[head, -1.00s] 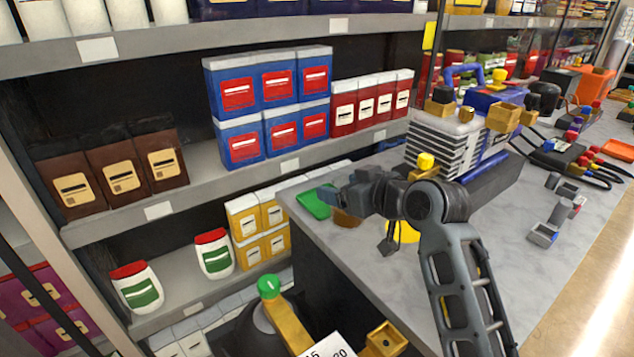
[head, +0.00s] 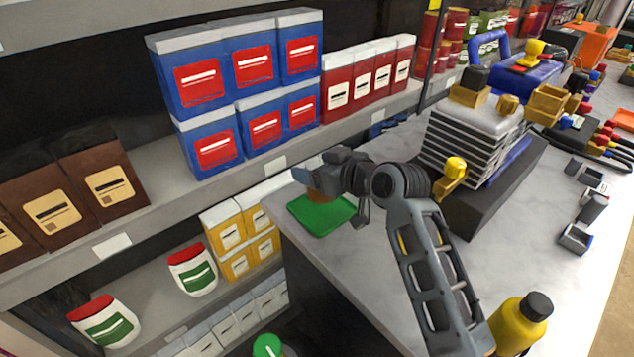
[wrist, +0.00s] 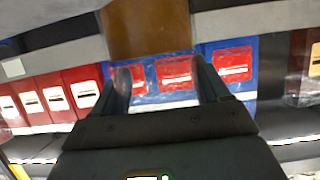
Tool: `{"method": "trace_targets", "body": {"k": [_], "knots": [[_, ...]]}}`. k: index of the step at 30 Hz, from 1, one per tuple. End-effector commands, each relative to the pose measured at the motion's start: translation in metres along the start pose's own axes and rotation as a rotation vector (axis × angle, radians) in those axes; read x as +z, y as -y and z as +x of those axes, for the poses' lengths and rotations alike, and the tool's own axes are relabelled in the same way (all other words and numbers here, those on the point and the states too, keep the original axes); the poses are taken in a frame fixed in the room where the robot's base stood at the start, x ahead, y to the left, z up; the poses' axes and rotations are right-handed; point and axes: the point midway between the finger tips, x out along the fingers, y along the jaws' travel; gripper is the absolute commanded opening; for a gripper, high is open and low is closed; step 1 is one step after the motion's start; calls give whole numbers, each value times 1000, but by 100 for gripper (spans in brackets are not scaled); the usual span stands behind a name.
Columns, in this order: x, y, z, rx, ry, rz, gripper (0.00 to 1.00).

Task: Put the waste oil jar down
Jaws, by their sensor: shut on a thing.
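The waste oil jar (head: 320,182) is amber-brown and small in the head view, partly covered by my gripper (head: 326,172). In the wrist view the brown jar (wrist: 148,30) shows beyond the fingertips, and my gripper (wrist: 163,78) is shut on it. The jar is at the far left part of the table, over or just behind the back edge of a green mat (head: 322,217). I cannot tell whether its base touches anything.
The grey table (head: 400,265) has bare room right of the mat. A pump (head: 475,140) stands behind my arm. A yellow bottle (head: 520,325) with a black cap is at front right. Shelves with blue boxes (head: 195,85) and red boxes (head: 368,82) stand close on the left.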

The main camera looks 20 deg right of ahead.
Motion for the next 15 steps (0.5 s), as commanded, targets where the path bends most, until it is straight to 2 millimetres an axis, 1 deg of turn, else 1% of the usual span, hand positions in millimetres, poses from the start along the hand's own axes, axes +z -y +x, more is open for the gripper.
{"method": "trace_targets", "body": {"k": [5, 12, 15], "knots": [[10, 0, 4, -1, -1, 1, 34], [38, 0, 16, 0, -1, 2, 34], [39, 0, 17, 1, -3, 0, 34]]}}
